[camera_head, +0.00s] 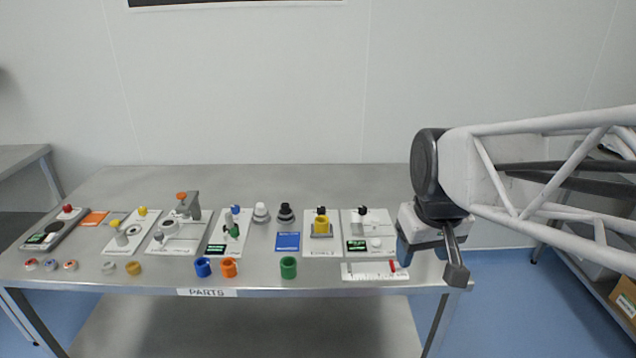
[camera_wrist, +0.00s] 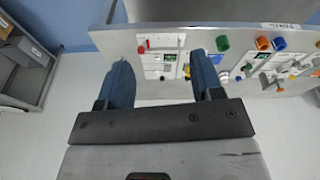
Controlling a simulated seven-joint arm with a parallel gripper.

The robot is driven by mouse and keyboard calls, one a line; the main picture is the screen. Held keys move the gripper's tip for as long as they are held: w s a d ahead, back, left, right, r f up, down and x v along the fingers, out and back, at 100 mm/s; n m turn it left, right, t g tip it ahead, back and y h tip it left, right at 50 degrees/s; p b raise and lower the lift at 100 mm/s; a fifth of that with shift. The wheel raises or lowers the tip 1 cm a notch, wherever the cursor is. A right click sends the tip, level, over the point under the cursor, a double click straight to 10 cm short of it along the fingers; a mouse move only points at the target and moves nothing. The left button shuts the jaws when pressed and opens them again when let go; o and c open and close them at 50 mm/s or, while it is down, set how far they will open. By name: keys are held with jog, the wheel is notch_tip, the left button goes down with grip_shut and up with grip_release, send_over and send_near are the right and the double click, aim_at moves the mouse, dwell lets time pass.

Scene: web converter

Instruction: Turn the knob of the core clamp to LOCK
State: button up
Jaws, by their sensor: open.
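A white panel (camera_head: 322,250) with small lettering that seems to read CORE stands right of centre on the table. A yellow part (camera_head: 321,226) with a black top sits on it. I cannot tell for sure whether this is the core clamp, or read any LOCK mark or knob position. My gripper (camera_head: 430,262) is open and empty at the table's right end, well right of that panel and apart from it. In the wrist view my gripper's two blue fingers (camera_wrist: 163,80) are spread, with the table's panels beyond them.
A white panel with a green display (camera_head: 357,245) and a white strip with a red marker (camera_head: 375,276) lie nearest my gripper. Loose green (camera_head: 288,267), orange (camera_head: 229,268) and blue (camera_head: 202,267) rings line the front edge. Several other panels stand further left.

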jog(key=w+a+n, duration=0.2)
jog(key=w+n, duration=0.1)
jog(key=w, duration=1.4)
jog(key=n+g, duration=0.2)
jog(key=n, duration=0.8)
send_over(321, 208)
notch_tip(321, 208, down, 24)
jog(key=shift+d, duration=0.1)
jog(key=shift+f, duration=0.2)
jog(key=shift+f, duration=0.1)
jog(key=shift+f, duration=3.75)
jog(key=shift+c, duration=0.2)
